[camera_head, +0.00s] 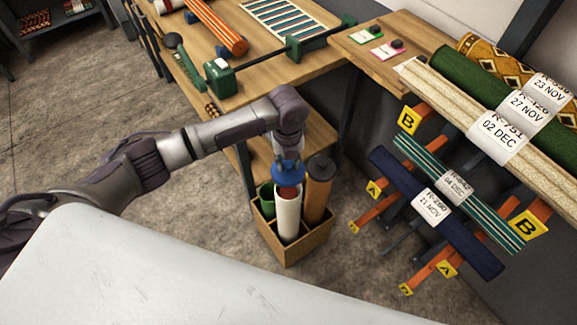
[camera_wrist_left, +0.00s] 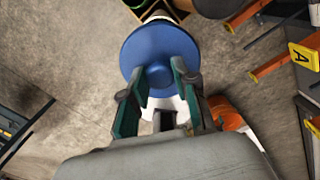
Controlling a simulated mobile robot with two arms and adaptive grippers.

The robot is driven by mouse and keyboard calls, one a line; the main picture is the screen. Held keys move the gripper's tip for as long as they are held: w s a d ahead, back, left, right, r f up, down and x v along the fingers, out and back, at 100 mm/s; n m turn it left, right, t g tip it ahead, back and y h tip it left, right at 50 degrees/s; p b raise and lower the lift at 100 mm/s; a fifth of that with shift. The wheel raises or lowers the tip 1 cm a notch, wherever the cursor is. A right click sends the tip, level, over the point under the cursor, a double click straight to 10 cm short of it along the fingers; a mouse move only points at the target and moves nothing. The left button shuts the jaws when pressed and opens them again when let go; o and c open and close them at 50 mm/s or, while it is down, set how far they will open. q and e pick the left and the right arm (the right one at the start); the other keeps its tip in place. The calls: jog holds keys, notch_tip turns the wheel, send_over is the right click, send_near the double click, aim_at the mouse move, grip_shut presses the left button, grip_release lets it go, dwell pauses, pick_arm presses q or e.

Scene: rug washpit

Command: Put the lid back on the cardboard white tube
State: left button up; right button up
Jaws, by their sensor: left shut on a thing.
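The white cardboard tube (camera_head: 288,218) stands upright in a wooden box (camera_head: 291,250). Its top end shows a reddish brown patch under the lid. The round blue lid (camera_head: 289,176) is at my left gripper (camera_head: 288,160), right over the tube's top. I cannot tell whether lid and tube touch. In the left wrist view the left gripper (camera_wrist_left: 158,92) has its green-padded fingers close at the edge of the blue lid (camera_wrist_left: 160,55), shut on it. A white end shows beyond the lid. My right gripper is not in view.
A brown tube with a black cap (camera_head: 318,190) and a green tube (camera_head: 266,198) share the box. A wooden workbench (camera_head: 265,65) is behind. Rack arms with rolled, tagged rugs (camera_head: 435,200) stick out at the right. The floor left of the box is clear.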

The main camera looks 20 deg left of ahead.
pick_arm(q)
notch_tip(320, 180, down, 3)
jog(key=m, duration=0.4)
jog(key=shift+w, duration=0.15)
jog(key=shift+f+b, duration=2.85)
jog(key=shift+f, duration=0.25)
jog(key=shift+p, duration=0.45)
jog(key=shift+f, duration=0.15)
jog(key=o, duration=1)
